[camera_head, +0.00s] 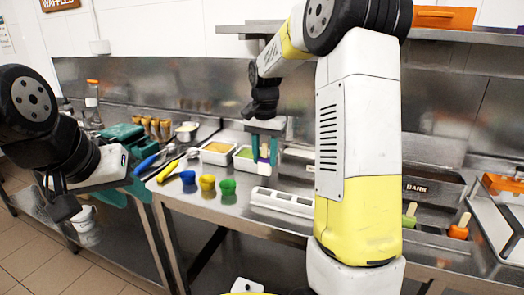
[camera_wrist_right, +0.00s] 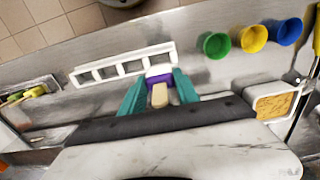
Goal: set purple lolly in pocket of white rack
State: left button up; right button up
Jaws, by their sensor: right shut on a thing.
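The purple lolly (camera_wrist_right: 158,71) is held between the teal fingers of my right gripper (camera_wrist_right: 160,90), its pale stick pointing back toward the wrist camera. In the head view the lolly (camera_head: 264,154) hangs between the fingers of the right gripper (camera_head: 265,150), above the counter, left of and behind the white rack (camera_head: 283,203). In the wrist view the white rack (camera_wrist_right: 122,66) has a row of several pockets that look empty; the lolly overlaps its right end in the picture.
Blue (camera_head: 188,180), yellow (camera_head: 207,184) and green (camera_head: 228,188) cups stand left of the rack. White food tubs (camera_head: 217,153) sit behind. A steel bin marked DARK (camera_head: 425,188) with lollies is at right. My right forearm hides part of the counter.

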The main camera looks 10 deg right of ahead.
aim_at(264, 174)
jog(key=shift+f, duration=2.7)
jog(key=shift+f, duration=2.25)
dwell(0.8)
jog(key=o, duration=1.3)
jog(key=shift+o, duration=0.2)
notch_tip(264, 174, up, 7)
jog(key=shift+f, duration=0.1)
jog(key=shift+r, duration=0.5)
